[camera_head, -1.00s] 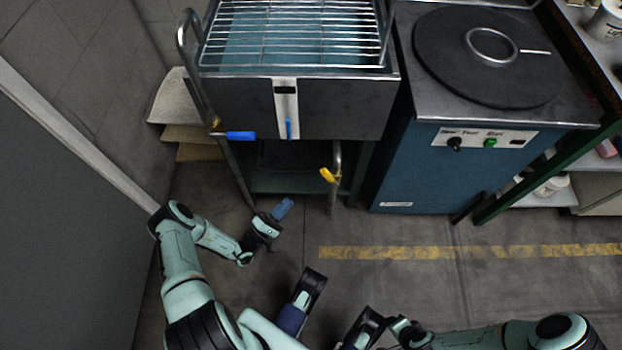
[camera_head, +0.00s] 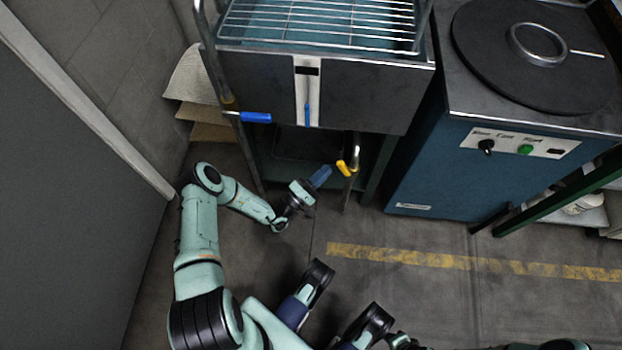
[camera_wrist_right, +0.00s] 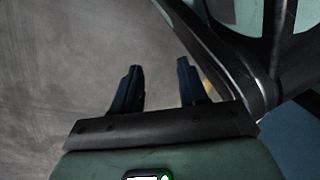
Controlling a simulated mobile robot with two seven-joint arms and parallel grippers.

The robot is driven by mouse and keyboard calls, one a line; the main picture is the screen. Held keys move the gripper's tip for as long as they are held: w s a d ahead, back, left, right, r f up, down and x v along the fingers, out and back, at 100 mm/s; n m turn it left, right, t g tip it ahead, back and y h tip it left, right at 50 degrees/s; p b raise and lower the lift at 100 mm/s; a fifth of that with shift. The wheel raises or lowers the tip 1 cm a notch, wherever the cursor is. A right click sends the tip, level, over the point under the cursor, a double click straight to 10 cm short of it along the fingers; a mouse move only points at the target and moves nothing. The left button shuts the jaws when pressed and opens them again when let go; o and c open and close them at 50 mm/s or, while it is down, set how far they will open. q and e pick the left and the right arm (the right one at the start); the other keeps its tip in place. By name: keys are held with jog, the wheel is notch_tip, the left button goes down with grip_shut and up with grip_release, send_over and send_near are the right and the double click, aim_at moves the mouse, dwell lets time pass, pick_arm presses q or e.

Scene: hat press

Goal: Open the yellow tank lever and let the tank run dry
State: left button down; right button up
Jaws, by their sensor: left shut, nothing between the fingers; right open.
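The yellow lever (camera_head: 343,168) sits on a metal drain pipe (camera_head: 354,155) below the front right of the tank (camera_head: 370,95). The tank is a dark metal box with a wire rack (camera_head: 320,22) over bluish contents. My left gripper (camera_head: 322,175) is shut and empty, its blue fingers just left of the yellow lever; I cannot tell whether they touch it. My right gripper (camera_wrist_right: 158,82) is open and empty in the right wrist view, over grey floor. Its fingers do not show clearly in the head view. Flow from the pipe cannot be made out.
A blue lever (camera_head: 256,117) is on the pipe at the tank's left. A blue cabinet (camera_head: 430,175) with a round black lid (camera_head: 530,55) stands at right. A grey panel (camera_head: 70,200) is at left. Floor with a yellow stripe (camera_head: 400,256) is open in front.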

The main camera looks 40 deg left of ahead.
aim_at(340, 165)
pick_arm(q)
jog(key=shift+w+d+r, duration=0.35)
jog(key=shift+d, duration=0.25)
pick_arm(e)
jog(key=shift+s+f, duration=0.2)
jog(key=shift+s, duration=0.15)
jog(key=shift+w+r, duration=0.1)
